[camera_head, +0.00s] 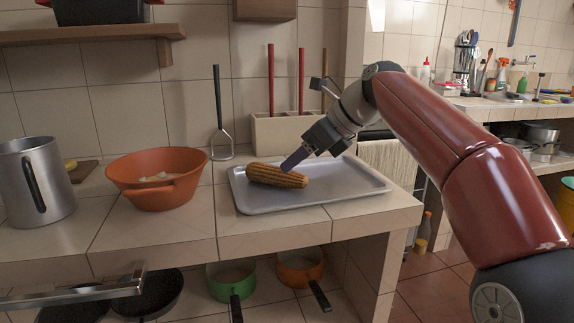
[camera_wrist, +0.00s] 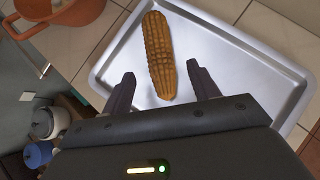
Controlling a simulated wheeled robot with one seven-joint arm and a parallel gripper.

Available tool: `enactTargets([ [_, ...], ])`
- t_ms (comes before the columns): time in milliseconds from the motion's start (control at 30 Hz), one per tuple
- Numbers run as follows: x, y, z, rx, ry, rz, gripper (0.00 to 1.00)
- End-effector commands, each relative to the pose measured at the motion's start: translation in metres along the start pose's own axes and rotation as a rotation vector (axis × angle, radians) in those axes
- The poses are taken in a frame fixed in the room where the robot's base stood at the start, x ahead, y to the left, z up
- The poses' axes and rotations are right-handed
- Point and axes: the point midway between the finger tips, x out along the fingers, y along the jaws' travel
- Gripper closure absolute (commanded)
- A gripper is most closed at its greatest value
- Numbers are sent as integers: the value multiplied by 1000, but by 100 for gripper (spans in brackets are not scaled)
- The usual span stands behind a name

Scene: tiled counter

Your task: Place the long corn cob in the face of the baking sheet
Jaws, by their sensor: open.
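The long corn cob (camera_head: 277,175) is golden-brown and lies on the left half of the grey baking sheet (camera_head: 345,188), which rests on the tiled counter. In the wrist view the cob (camera_wrist: 159,55) lies inside the sheet's rim (camera_wrist: 250,45), near its left side. My gripper (camera_head: 290,166) is just above the cob in the head view. In the wrist view its two fingers (camera_wrist: 162,88) are open, one on each side of the cob's near end, with gaps showing. I cannot tell the exact height of the fingertips over the sheet.
An orange bowl (camera_head: 155,178) stands left of the sheet, with a metal pot (camera_head: 36,182) further left. A utensil holder (camera_head: 280,135) with red-handled tools stands behind the sheet. The right half of the sheet is bare. The counter's front edge is close.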

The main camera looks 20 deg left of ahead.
Motion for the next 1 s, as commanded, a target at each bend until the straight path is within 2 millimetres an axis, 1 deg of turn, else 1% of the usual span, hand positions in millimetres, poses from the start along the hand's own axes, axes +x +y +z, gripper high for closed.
enactTargets([
  [33, -14, -1, 2, 1, 0, -3, 40],
  [100, -28, -1, 2, 1, 0, -3, 40],
  [200, -45, 0, 1, 1, 0, -2, 40],
  [300, -56, 0, 1, 0, 0, -1, 40],
  [433, -62, 0, 0, 0, 0, 1, 40],
  [667, -63, 1, 0, -6, 3, -1, 40],
  [733, -64, 4, -4, -38, 18, -14, 40],
  [767, -65, 6, -7, -65, 30, -25, 40],
  [867, -70, 19, -29, -218, 105, -76, 40],
  [967, -79, 37, -69, -451, 230, -133, 40],
  [1000, -84, 46, -89, -553, 288, -148, 40],
])
